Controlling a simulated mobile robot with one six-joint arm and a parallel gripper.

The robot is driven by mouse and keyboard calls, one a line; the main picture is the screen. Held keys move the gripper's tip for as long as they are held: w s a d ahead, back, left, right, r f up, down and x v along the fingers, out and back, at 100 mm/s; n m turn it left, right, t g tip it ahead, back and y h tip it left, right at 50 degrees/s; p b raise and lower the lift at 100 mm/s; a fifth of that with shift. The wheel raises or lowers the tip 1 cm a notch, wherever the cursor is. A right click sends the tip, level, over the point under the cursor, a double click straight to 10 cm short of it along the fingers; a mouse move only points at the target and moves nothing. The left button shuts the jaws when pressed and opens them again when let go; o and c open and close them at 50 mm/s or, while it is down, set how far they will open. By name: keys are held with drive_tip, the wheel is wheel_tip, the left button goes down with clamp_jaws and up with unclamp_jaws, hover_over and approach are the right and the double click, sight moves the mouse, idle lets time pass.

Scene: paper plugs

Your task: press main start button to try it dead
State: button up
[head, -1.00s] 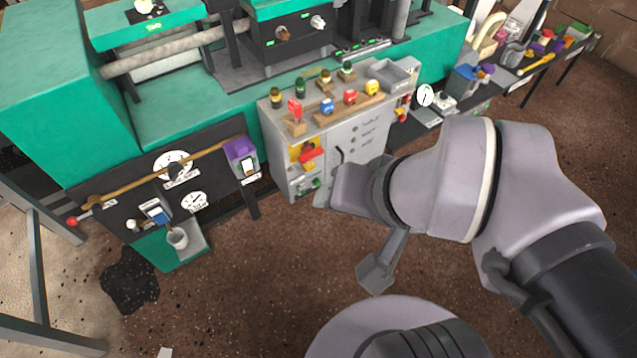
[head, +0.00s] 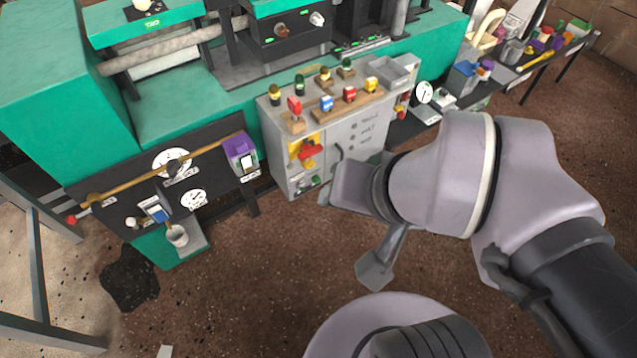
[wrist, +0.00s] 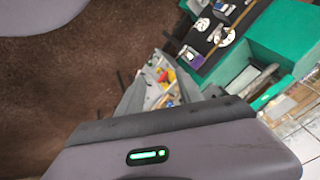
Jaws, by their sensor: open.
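The grey control cabinet (head: 337,135) stands at the front of the green press in the head view. Its front carries a yellow plate with a red handle (head: 308,152) and, lower down, a green button (head: 314,181), small and close to my wrist. I cannot read which button is labelled main start. My gripper (head: 337,165) is just right of these controls, at the cabinet's front; my wrist hides much of it. It holds nothing that I can see, and contact with the cabinet cannot be told. The cabinet also shows in the wrist view (wrist: 150,92), small and partly hidden.
Red, blue and yellow tagged plugs (head: 349,95) stand on the cabinet top beside a grey tray (head: 392,72). A black gauge panel (head: 120,180) with a brass bar and a purple box (head: 240,148) is at left.

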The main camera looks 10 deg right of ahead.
clamp_jaws()
idle(1.4)
